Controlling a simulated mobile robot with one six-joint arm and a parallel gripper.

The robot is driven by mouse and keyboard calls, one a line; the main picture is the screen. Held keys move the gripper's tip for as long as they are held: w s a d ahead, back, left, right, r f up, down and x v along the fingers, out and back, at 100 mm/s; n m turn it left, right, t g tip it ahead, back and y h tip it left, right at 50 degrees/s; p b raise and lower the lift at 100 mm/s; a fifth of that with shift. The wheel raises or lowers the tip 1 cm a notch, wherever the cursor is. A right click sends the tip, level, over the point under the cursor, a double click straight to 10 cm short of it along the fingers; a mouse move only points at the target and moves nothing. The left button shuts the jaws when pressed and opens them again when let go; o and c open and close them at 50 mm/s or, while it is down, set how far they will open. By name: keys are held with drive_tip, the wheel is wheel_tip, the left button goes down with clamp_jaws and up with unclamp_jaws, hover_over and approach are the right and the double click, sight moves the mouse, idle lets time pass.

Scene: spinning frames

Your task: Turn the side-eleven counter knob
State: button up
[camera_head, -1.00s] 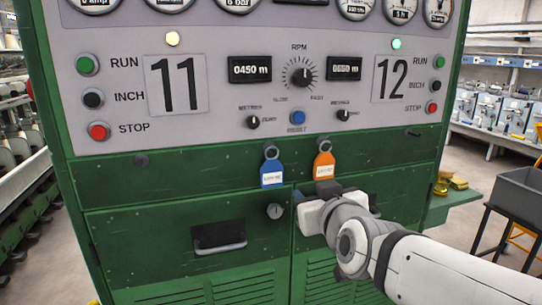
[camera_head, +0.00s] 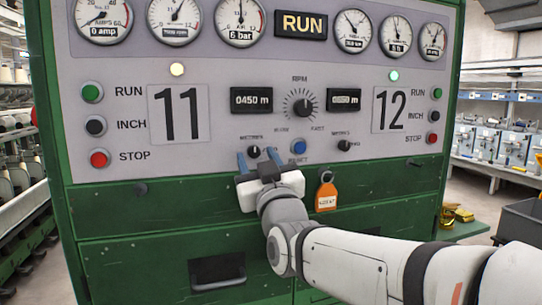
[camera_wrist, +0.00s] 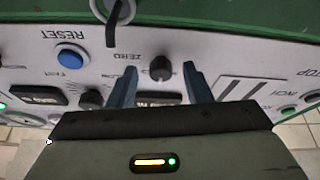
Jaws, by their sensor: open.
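The side-eleven counter knob (camera_head: 254,152) is a small black knob below the left 0450 m counter (camera_head: 258,100). In the wrist view, which is upside down, the knob (camera_wrist: 160,68) sits by the word ZERO and appears between my two blue fingertips. My gripper (camera_head: 257,159) is open just below and in front of the knob in the head view. No finger visibly touches the knob. The remaining depth to the panel is hard to tell.
The blue reset button (camera_head: 298,147) and a matching right-side knob (camera_head: 344,145) are to the right. The large RPM dial (camera_head: 299,104) is above. An orange tag (camera_head: 326,197) hangs below right. A dark hook (camera_wrist: 112,20) shows close by in the wrist view.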

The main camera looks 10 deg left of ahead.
drive_tip(key=shift+w+a+r, duration=0.1)
drive_tip(key=shift+w+a, duration=0.05)
drive_tip(key=shift+w, duration=0.05)
